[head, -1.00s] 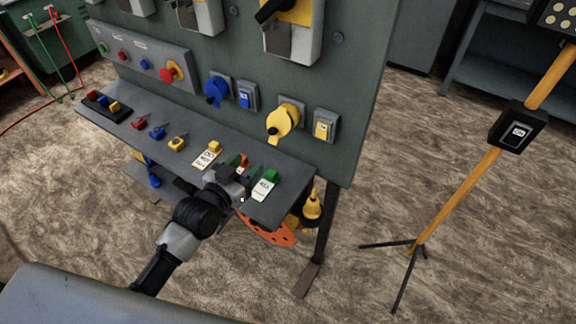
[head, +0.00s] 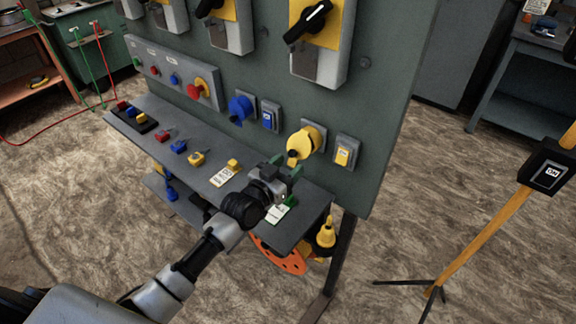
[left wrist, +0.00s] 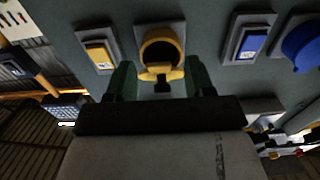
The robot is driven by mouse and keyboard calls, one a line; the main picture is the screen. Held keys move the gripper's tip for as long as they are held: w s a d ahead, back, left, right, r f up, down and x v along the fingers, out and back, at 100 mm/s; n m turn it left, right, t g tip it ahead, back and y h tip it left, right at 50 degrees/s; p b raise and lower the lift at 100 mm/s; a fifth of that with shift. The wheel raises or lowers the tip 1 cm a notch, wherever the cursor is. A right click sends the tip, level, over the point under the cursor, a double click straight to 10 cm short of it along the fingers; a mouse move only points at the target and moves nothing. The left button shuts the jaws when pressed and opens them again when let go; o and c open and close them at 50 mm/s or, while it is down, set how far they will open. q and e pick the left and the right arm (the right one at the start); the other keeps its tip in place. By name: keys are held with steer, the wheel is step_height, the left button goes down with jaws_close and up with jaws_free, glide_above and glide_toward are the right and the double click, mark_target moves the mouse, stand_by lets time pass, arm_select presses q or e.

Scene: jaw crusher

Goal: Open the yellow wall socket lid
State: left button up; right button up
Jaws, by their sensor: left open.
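The yellow wall socket (head: 304,144) is on the grey-green panel, with its round yellow cover facing out and a dark-tipped tab at its lower left. My left gripper (head: 286,168) is open and empty, just below and in front of the socket, above the shelf. In the left wrist view, the socket (left wrist: 161,45) shows as a yellow ring with a dark inside. Its yellow tab piece (left wrist: 160,73) lies between the two green fingers of my left gripper (left wrist: 161,82), with no clear contact. My right gripper is not in view.
A yellow switch (head: 345,153) is right of the socket; a blue switch (head: 269,117) and blue socket (head: 241,109) are left. The shelf (head: 216,161) below holds coloured padlocks and tags. A tripod stand with an ON box (head: 548,172) is at right. Floor between is clear.

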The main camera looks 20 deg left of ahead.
arm_select(q)
steer(key=shift+w+d, duration=0.1)
steer(key=shift+w, duration=0.1)
jaws_close()
stand_by(0.3)
